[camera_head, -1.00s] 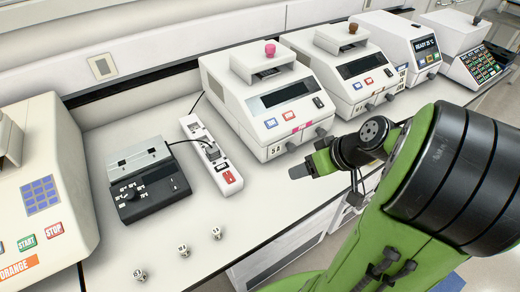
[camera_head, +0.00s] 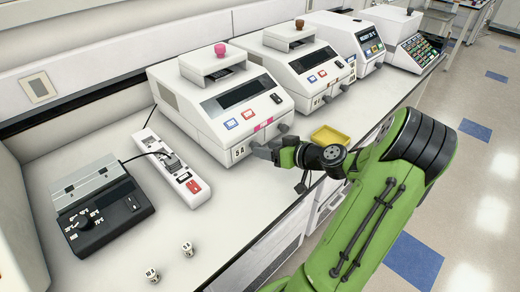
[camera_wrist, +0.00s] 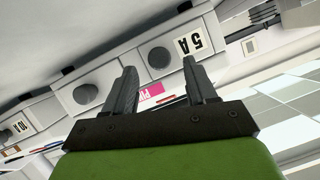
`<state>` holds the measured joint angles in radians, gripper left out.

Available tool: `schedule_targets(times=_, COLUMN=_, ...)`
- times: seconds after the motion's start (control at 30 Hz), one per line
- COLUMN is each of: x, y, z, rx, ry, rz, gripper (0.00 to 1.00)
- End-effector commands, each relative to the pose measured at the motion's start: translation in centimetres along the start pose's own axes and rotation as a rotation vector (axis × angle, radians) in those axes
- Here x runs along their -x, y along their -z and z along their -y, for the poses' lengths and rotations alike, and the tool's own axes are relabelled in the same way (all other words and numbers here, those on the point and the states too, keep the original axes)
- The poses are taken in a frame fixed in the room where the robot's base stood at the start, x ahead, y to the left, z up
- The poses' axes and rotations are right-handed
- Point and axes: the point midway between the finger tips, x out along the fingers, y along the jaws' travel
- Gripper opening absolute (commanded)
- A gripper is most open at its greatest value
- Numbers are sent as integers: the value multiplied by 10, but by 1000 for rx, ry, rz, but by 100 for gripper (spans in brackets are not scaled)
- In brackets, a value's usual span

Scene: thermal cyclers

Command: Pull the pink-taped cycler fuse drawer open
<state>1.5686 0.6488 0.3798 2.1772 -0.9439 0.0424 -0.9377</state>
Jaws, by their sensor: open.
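The pink-taped cycler (camera_head: 215,115) is a white box with a pink knob on its lid. A pink label (camera_head: 264,125) is on its front and also shows in the wrist view (camera_wrist: 150,92). Its lower front carries two round grey knobs, one at right (camera_head: 283,128). The other knob (camera_wrist: 158,57), beside the "5 A" label (camera_wrist: 190,43), appears between my fingertips in the wrist view; my gripper hides it in the head view. My gripper (camera_head: 262,150) is open at that lower front. I cannot tell whether the fingers touch the knob.
A similar cycler with a brown knob (camera_head: 298,65) stands to the right. A yellow tray (camera_head: 330,136) is near the bench edge behind my wrist. Bench in front is mostly clear.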

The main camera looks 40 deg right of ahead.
Motion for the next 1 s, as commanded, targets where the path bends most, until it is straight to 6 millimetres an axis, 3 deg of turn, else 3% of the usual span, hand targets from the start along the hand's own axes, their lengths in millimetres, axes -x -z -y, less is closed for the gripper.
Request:
schedule_targets(times=0.1, x=-23, y=0, z=1, rx=2, ry=4, rz=0, gripper=56)
schedule_targets(times=0.2, x=-32, y=0, z=0, rx=0, ry=2, rz=0, gripper=56)
schedule_targets(times=0.5, x=-36, y=0, z=0, rx=0, ry=-1, rz=1, gripper=55)
schedule_targets(times=0.87, x=-35, y=0, z=0, rx=0, ry=0, rz=1, gripper=0)
schedule_targets(times=1.0, x=-35, y=0, z=0, rx=0, ry=0, rz=1, gripper=0)
